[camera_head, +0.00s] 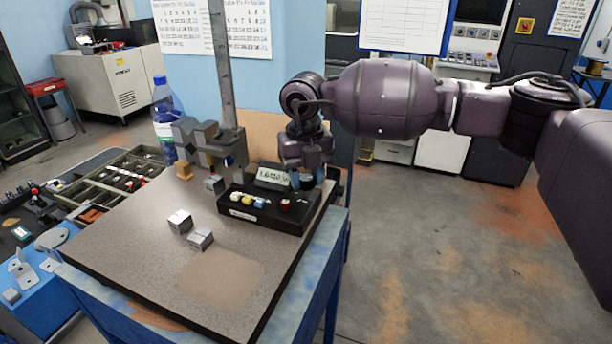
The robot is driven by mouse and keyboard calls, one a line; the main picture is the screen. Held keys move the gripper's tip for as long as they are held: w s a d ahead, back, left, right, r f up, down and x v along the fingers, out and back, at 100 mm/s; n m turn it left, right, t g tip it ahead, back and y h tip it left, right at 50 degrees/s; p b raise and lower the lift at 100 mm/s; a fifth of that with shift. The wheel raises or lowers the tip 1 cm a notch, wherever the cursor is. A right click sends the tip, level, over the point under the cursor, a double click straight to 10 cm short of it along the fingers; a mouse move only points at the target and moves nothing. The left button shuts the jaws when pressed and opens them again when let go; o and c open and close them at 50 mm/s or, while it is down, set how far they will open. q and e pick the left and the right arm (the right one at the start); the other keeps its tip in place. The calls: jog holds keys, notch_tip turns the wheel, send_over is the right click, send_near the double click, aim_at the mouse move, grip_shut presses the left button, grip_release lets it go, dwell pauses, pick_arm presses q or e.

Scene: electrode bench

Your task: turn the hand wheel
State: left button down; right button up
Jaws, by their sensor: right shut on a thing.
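My right gripper (303,182) comes in from the right and points down at the far right end of a black control box (262,216) on the bench. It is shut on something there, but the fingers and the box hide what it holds. I cannot make out a hand wheel clearly; it may be behind the gripper. The box has a small display (273,177), a row of white, yellow and blue buttons, and a red knob (286,204) on its front. My left gripper is out of view.
A grey column stand (223,90) with a clamp block (193,134) rises left of the box. Two small metal blocks (180,221) lie on the bench top (150,240). A blue-capped bottle (163,115) stands behind. The bench's front is clear.

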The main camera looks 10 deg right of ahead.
jog(key=m, duration=0.3)
jog(key=shift+w+r+m, duration=0.1)
jog(key=shift+r+m, duration=0.05)
jog(key=shift+m, duration=0.25)
jog(key=m, duration=0.3)
jog(key=shift+m, duration=0.3)
jog(key=m+p, duration=0.1)
jog(key=m, duration=0.3)
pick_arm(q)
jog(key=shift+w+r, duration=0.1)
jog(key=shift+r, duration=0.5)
pick_arm(e)
jog(key=shift+m, duration=1.4)
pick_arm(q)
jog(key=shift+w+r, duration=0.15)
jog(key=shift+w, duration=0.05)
pick_arm(e)
jog(key=o, duration=0.8)
jog(key=shift+o, duration=0.6)
jog(key=shift+d, duration=0.1)
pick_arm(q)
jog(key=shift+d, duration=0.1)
